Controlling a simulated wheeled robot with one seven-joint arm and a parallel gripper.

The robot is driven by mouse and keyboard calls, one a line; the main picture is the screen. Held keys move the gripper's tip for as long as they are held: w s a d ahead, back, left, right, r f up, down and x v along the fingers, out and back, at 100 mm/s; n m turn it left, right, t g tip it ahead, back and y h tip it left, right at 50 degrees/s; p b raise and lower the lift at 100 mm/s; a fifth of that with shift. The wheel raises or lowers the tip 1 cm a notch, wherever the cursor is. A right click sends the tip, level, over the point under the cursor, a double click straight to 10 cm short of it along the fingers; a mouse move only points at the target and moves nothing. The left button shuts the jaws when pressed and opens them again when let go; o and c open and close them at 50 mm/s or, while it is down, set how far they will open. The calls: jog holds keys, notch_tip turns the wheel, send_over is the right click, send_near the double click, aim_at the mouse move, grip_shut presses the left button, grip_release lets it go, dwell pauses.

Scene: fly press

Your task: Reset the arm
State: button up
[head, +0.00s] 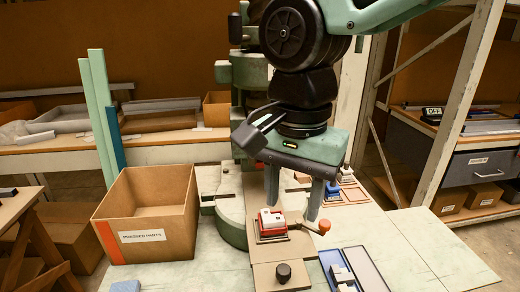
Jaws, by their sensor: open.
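My gripper (292,200) points down in the middle of the head view, with its two fingers apart. Between and just below the fingertips is a white block (271,219) on a red-edged seat (272,233) of the press bed. The fingers do not appear to be closed on the block; whether either touches it I cannot tell. The green fly press (233,222) stands behind, and my arm hides much of its upper part. A small lever with an orange knob (324,226) is just right of the right fingertip.
An open cardboard box labelled "PRESSED PARTS" (142,237) stands left on the pale green table (188,272). A blue tray (345,262) with grey-white pieces lies front right. A black knob (283,272) stands at the front. A metal rack post (462,110) rises at right.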

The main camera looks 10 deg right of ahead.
jog(key=s+d+f+n, duration=0.5)
jog(key=s+f+n, duration=0.4)
jog(key=n, duration=0.6)
jog(key=shift+s+f, duration=0.25)
jog(key=shift+f, duration=0.2)
